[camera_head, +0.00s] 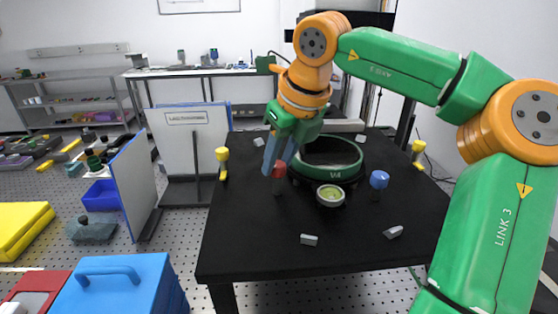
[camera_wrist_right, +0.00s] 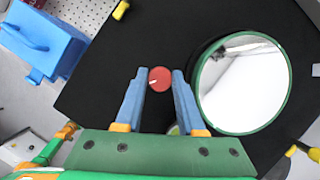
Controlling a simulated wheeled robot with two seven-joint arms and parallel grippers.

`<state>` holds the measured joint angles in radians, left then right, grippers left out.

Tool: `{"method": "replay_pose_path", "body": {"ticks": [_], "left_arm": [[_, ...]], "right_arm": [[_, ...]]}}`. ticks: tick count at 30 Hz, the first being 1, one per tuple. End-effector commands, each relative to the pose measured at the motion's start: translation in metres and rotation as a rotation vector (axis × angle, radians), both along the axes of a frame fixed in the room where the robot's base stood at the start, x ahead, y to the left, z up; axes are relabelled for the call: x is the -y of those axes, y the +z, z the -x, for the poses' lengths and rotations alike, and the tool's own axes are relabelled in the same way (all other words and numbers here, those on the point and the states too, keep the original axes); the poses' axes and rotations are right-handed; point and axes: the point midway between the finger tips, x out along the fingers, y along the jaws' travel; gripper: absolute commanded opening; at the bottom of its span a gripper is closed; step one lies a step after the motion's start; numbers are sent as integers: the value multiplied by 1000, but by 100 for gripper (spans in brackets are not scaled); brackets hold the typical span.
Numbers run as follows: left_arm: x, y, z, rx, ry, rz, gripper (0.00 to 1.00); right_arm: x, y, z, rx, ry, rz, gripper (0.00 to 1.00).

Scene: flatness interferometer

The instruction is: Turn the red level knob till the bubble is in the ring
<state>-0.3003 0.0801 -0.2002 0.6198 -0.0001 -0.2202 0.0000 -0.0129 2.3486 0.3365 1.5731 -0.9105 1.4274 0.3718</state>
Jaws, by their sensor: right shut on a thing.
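The red level knob (camera_head: 279,185) stands on a dark stem at the front left of the round green instrument (camera_head: 345,171). In the wrist view the knob (camera_wrist_right: 160,79) is a red disc with a white mark at its left, between the fingertips. My right gripper (camera_head: 274,171) is shut on it from above, and its blue fingers (camera_wrist_right: 160,72) flank the knob. The round bubble level (camera_head: 331,195), yellow-green in a pale rim, sits in front of the instrument. Its bubble is too small to place against the ring. My left gripper is not in view.
A blue knob (camera_head: 379,180) stands right of the level. Yellow-topped posts (camera_head: 222,156) and (camera_head: 418,147) stand at the sides of the black table (camera_head: 245,235). Small grey blocks (camera_head: 309,240) lie near the front. A blue toolbox (camera_head: 120,285) stands at lower left.

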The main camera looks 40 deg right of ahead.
Motion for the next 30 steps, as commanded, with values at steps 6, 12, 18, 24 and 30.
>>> {"method": "replay_pose_path", "body": {"ticks": [6,12,18,24,30], "left_arm": [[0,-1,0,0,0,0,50],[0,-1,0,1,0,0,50],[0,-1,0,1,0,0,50],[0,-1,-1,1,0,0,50],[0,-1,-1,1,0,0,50]], "right_arm": [[0,0,0,0,-37,0,0],[0,0,0,0,-43,-1,0],[0,0,0,0,-42,-1,0],[0,0,0,0,-41,-1,68],[0,1,0,0,-41,-1,68]]}}
